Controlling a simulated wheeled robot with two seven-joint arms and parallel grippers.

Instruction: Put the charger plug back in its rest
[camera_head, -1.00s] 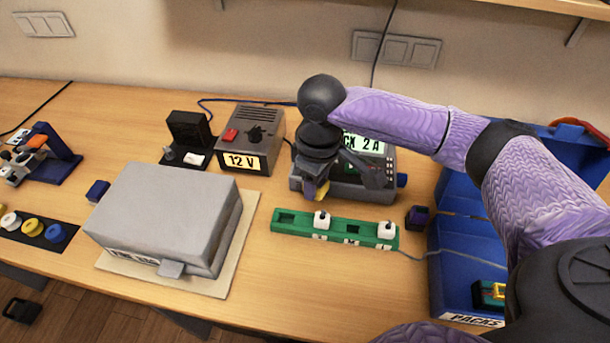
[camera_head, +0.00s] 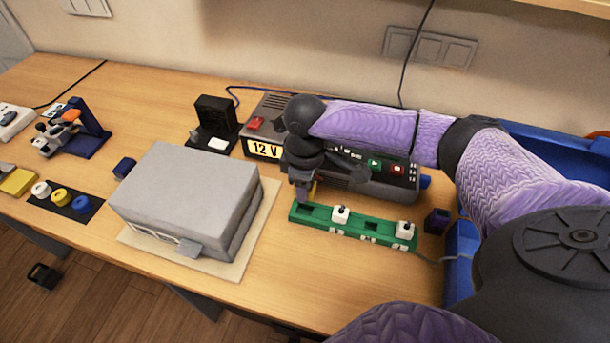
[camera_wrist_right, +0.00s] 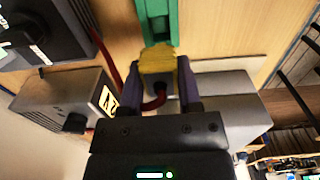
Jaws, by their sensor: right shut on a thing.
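My right gripper (camera_head: 308,194) points down at the left end of the green strip (camera_head: 354,228). It is shut on a yellow plug with a red lead; the plug shows between the fingers in the right wrist view (camera_wrist_right: 158,64). The plug overlaps the strip's end (camera_wrist_right: 160,22) there, and I cannot tell whether they touch. The charger (camera_head: 385,178) stands behind the strip, partly hidden by my right arm. The plug's rest cannot be told for certain. My left gripper is out of view.
Two white plugs (camera_head: 340,215) (camera_head: 405,231) sit in the strip. A grey box (camera_head: 185,195) stands on a pale board to the left. The 12 V supply (camera_head: 264,148) is behind. A small dark block (camera_head: 436,221) and blue bin (camera_head: 458,262) lie right.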

